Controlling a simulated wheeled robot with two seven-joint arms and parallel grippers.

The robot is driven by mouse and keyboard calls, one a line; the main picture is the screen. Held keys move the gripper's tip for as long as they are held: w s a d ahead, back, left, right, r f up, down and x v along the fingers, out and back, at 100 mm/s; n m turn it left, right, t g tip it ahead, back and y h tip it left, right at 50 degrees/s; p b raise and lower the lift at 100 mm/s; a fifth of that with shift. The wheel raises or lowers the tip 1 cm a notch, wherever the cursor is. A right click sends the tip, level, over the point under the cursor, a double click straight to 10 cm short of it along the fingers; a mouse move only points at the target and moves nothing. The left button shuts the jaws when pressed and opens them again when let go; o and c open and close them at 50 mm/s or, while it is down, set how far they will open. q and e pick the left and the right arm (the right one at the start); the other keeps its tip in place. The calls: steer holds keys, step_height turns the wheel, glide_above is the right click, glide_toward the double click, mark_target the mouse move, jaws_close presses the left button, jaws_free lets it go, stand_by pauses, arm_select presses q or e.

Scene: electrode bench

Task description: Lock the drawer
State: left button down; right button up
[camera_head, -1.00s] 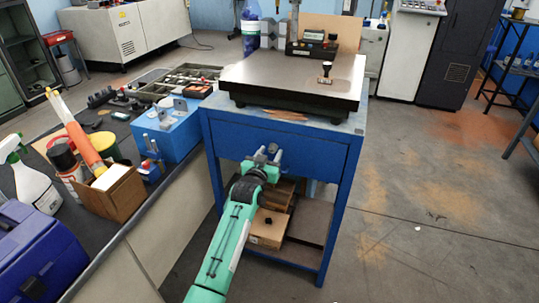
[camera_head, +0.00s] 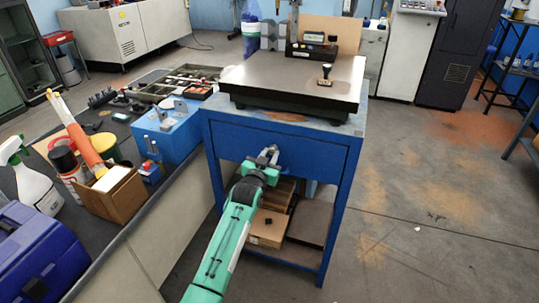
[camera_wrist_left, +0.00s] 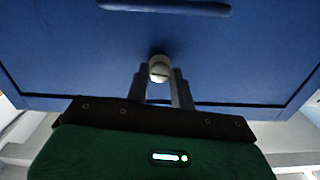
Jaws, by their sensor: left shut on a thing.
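The blue drawer front (camera_head: 310,156) sits in the blue stand under the dark plate and looks shut, with a thin dark gap around it. It also fills the left wrist view (camera_wrist_left: 80,50). A small round pale metal lock knob (camera_wrist_left: 159,67) with a slot across its face stands out near its lower edge. My left gripper (camera_head: 268,153) is at the drawer front, shut on the lock knob; in the wrist view its fingers (camera_wrist_left: 161,84) lie on either side of it. The knob is hard to make out in the head view. My right gripper is not in view.
A dark blue bar handle (camera_wrist_left: 165,6) runs above the knob. A wooden box (camera_head: 267,229) stands on the shelf below. A blue box (camera_head: 168,132) and a cardboard box (camera_head: 115,195) stand on the left bench. The floor at right is clear.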

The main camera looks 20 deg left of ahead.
arm_select(q)
steer(key=m+p, duration=0.2)
steer(key=m, duration=0.3)
steer(key=shift+m+p, duration=0.3)
steer(key=shift+m, duration=1.7)
steer(key=m, duration=0.2)
steer(key=shift+m, duration=0.4)
steer(key=m, duration=0.4)
steer(key=shift+m, duration=0.3)
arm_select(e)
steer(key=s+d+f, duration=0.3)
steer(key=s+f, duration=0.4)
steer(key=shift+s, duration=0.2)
arm_select(q)
steer(key=c, duration=1.2)
jaws_free()
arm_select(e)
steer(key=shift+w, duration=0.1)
